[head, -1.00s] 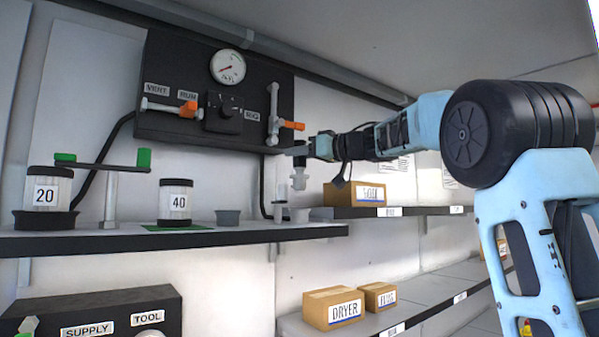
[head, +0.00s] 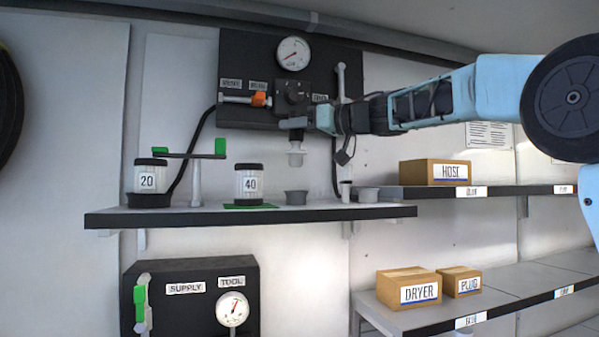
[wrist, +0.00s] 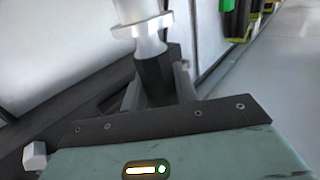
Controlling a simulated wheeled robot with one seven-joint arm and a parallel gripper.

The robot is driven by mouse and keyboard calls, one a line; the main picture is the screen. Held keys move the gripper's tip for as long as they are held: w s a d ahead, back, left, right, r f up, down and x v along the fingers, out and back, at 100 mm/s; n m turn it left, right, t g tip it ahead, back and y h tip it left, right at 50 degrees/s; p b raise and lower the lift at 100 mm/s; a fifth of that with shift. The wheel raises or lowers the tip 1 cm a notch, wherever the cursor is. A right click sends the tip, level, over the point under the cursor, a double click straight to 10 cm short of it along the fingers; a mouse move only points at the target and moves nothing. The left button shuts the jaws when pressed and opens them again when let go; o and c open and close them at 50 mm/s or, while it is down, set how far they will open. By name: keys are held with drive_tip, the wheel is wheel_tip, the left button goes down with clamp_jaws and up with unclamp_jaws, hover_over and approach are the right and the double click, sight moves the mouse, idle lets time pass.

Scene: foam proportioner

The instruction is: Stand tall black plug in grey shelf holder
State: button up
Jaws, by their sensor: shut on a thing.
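My gripper (head: 297,123) is shut on a piece that I take for the tall black plug. In the wrist view its dark angular part (wrist: 157,75) is between the fingers, and a pale flanged body (wrist: 142,25) extends beyond them. In the head view the pale body (head: 296,157) hangs roughly upright below the gripper, in front of the black panel's lower edge and above the shelf. Two grey cups stand on the shelf, one (head: 296,198) below the plug and a wider one (head: 367,195) further right. I cannot tell which is the holder.
The shelf (head: 250,217) also bears jar 20 (head: 150,180), jar 40 (head: 249,186), a green-ended lever (head: 195,155) and a small dark-topped cylinder (head: 345,190). The black panel (head: 240,60) with gauge and valves is behind my gripper. Boxes sit on the right shelves.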

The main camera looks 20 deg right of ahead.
sight(296, 160)
drive_tip(key=shift+f, duration=3.15)
drive_tip(key=shift+b, duration=0.3)
drive_tip(key=shift+f, duration=0.85)
drive_tip(key=o, duration=1)
drive_tip(key=shift+f, duration=0.15)
drive_tip(key=shift+o, duration=0.2)
drive_tip(key=shift+r, duration=0.2)
drive_tip(key=r+b+v, duration=0.1)
drive_tip(key=b+v, duration=0.3)
drive_tip(key=v, duration=0.8)
drive_tip(key=shift+r, duration=0.35)
